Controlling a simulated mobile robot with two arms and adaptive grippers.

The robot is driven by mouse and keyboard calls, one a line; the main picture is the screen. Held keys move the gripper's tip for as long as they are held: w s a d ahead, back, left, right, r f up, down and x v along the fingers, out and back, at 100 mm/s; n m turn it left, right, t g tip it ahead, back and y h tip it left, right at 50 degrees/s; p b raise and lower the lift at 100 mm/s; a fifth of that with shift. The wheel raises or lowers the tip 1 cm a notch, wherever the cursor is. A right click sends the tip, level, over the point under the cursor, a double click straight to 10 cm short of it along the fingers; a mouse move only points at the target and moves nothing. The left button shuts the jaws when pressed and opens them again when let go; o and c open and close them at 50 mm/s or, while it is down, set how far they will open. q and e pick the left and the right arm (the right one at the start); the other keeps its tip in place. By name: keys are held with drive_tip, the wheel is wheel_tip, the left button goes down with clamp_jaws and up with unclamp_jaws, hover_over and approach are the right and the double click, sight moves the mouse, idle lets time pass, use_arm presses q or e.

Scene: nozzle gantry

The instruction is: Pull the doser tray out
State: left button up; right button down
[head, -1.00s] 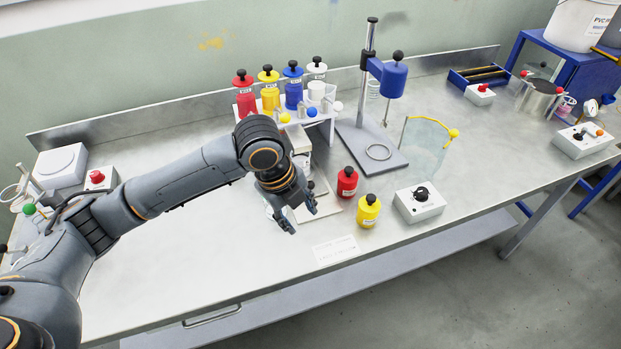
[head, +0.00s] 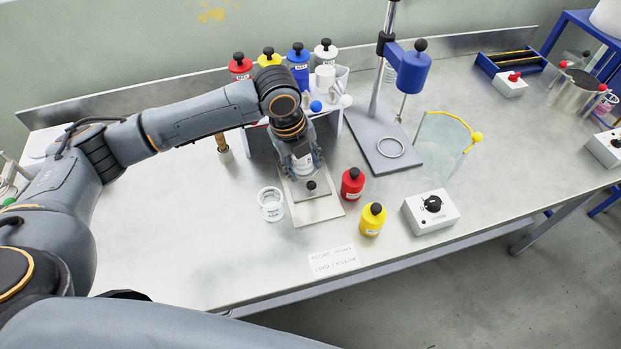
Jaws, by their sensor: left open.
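The doser tray (head: 318,212) is a flat pale plate with a small black knob (head: 311,186). My left gripper (head: 303,168) is open and points down over the tray, just behind the knob. A white jar-like part shows between or behind its fingers; I cannot tell whether they touch it. The rear of the tray is hidden by my gripper and wrist. My right gripper is out of view.
A clear cup (head: 271,205) stands left of the tray. A red bottle (head: 352,184) and a yellow bottle (head: 372,219) stand close on its right, with a knobbed control box (head: 430,211) beyond. A paper label (head: 333,261) lies in front. The bench at left front is clear.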

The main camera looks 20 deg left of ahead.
sight(310, 183)
use_arm(q)
drive_tip(key=f, duration=0.2)
drive_tip(key=w+f, duration=0.1)
drive_tip(key=f, duration=0.1)
drive_tip(key=shift+d, duration=0.3)
drive_tip(key=f, duration=0.2)
drive_tip(key=f+p, duration=0.1)
drive_tip(key=shift+w+d+f, duration=0.2)
drive_tip(key=shift+w, duration=0.05)
drive_tip(key=shift+f, duration=0.5)
drive_tip(key=shift+d, duration=0.1)
drive_tip(key=c, duration=0.7)
clamp_jaws()
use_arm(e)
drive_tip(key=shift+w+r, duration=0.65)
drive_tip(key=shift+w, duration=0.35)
